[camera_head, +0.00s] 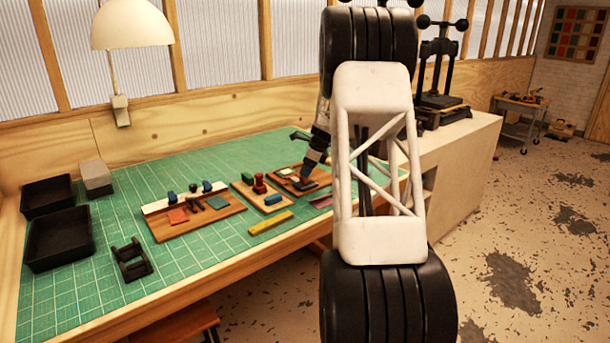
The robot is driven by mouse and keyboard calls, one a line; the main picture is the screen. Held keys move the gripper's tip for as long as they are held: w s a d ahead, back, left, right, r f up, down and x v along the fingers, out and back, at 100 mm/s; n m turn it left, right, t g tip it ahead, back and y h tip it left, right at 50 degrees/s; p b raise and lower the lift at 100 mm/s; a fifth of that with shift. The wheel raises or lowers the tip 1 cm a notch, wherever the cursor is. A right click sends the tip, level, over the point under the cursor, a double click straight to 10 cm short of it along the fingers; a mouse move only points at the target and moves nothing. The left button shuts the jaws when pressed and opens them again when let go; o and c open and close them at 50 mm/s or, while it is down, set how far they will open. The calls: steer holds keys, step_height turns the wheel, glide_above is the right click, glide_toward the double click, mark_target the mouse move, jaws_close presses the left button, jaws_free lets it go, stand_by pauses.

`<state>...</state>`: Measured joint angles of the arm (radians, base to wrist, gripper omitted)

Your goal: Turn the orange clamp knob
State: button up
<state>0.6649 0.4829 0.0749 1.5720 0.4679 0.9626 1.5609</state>
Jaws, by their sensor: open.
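I cannot make out an orange clamp knob. A red knob-like piece (259,184) stands upright on the middle wooden board (270,207). An orange-red flat piece (178,216) lies on the left wooden board (222,222). My gripper (303,182) is small and dark, pointing down over the right wooden board (287,183), to the right of the red piece. It is open, and its fingertips are hard to separate from the dark parts below. My own large white and black arm link covers the right of the bench.
Two black trays (60,238) and a grey block (96,178) are at the left of the green mat (95,290). A black rack (132,259) and a yellow bar (270,222) lie in front. A black press (438,75) stands behind right.

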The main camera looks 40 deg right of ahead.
mark_target(304, 179)
steer(key=shift+x, duration=1.45)
steer(key=c, duration=0.9)
